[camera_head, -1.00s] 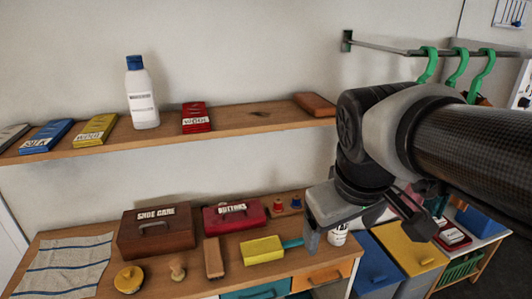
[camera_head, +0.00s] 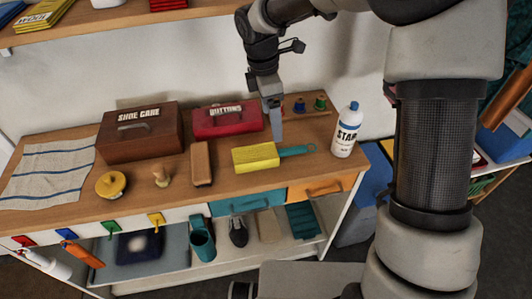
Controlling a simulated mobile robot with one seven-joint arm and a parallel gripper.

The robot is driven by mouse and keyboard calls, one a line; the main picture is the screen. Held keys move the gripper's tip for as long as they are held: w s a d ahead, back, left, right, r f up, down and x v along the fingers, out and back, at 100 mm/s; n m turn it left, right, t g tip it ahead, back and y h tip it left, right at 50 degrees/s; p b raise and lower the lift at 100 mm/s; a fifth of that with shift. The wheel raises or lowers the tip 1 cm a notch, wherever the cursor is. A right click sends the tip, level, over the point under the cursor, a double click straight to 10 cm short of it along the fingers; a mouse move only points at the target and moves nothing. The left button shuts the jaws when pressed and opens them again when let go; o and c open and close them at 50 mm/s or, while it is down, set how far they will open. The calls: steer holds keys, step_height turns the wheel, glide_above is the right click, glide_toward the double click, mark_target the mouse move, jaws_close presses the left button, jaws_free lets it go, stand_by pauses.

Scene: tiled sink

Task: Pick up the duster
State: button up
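The duster, a yellow block (camera_head: 255,157) with a teal handle (camera_head: 297,150), lies on the wooden worktop, its handle pointing right. My gripper (camera_head: 276,134) points down beside the near end of the handle, at the join with the yellow block. It is seen edge-on, so one finger hides the other and the gap between them does not show. I cannot tell whether the tip touches the handle or hangs above and behind it. Nothing is seen lifted.
A white starch bottle (camera_head: 347,130) stands right of the handle. A red buttons box (camera_head: 228,122) and spools (camera_head: 299,105) are behind. A wooden brush (camera_head: 201,163) lies left, beside a small stamp-like knob (camera_head: 161,176). A brown shoe care box (camera_head: 140,135) is further left.

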glide_above(276, 150)
steer(key=f, duration=0.7)
steer(key=shift+w+a, duration=0.35)
steer(key=shift+w, duration=0.05)
steer(key=shift+s+d+f+b, duration=0.1)
steer(key=shift+d+f+b, duration=0.05)
steer(key=shift+f, duration=0.75)
steer(key=shift+s+d+f+b, duration=0.1)
steer(key=shift+f+b, duration=0.1)
steer(key=shift+f, duration=0.7)
steer(key=shift+s+d+f+b, duration=0.1)
steer(key=shift+d+f+b, duration=0.05)
steer(key=shift+f, duration=0.75)
steer(key=c, duration=1.1)
